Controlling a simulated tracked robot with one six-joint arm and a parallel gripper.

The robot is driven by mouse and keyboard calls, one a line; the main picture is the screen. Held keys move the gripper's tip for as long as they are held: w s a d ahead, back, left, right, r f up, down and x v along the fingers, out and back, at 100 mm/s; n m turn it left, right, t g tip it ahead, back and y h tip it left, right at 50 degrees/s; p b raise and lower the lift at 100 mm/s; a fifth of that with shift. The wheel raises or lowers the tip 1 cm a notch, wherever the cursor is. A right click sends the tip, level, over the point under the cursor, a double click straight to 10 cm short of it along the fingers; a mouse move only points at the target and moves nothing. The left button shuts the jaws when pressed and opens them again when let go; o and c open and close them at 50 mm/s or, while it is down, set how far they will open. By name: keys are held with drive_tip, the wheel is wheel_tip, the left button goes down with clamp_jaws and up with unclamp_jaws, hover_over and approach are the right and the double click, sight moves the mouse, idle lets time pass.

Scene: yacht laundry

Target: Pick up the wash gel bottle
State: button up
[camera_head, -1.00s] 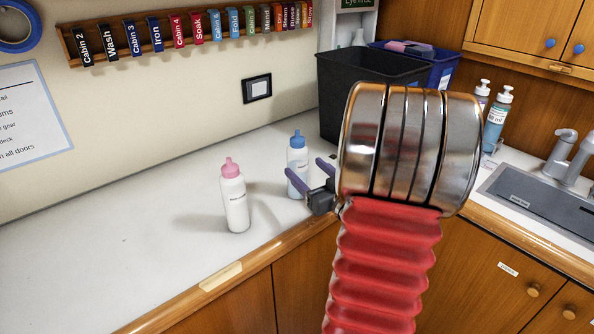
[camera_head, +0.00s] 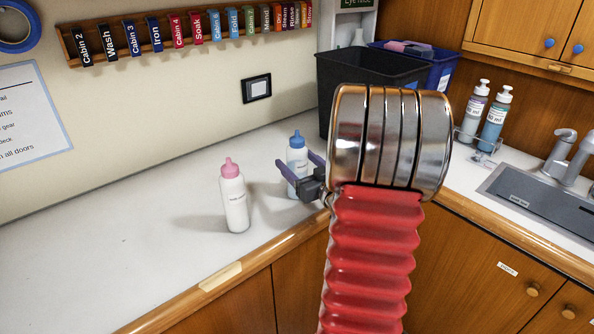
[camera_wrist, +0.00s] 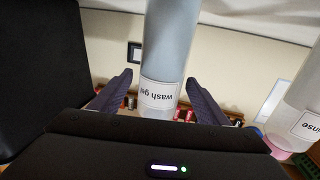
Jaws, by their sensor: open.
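The wash gel bottle (camera_head: 297,160) is pale blue-white with a blue cap and stands upright on the white counter. In the wrist view the bottle (camera_wrist: 168,55) appears upside down, its "wash ge" label between the fingers. My gripper (camera_head: 295,159) is open, its purple fingers on either side of the bottle. In the wrist view the gripper (camera_wrist: 159,78) shows a gap between each finger and the bottle. The lower part of the bottle is partly covered by a finger in the head view.
A white bottle with a pink cap (camera_head: 234,200) stands close by on the left; its label shows "inse" in the wrist view (camera_wrist: 302,115). A black bin (camera_head: 350,85) stands behind on the right. The counter (camera_head: 100,240) is clear farther left.

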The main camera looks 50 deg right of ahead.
sight(298, 131)
drive_tip(key=shift+c, duration=0.2)
drive_tip(key=c, duration=1.3)
drive_tip(key=shift+c, duration=0.2)
drive_tip(key=shift+r, duration=5.05)
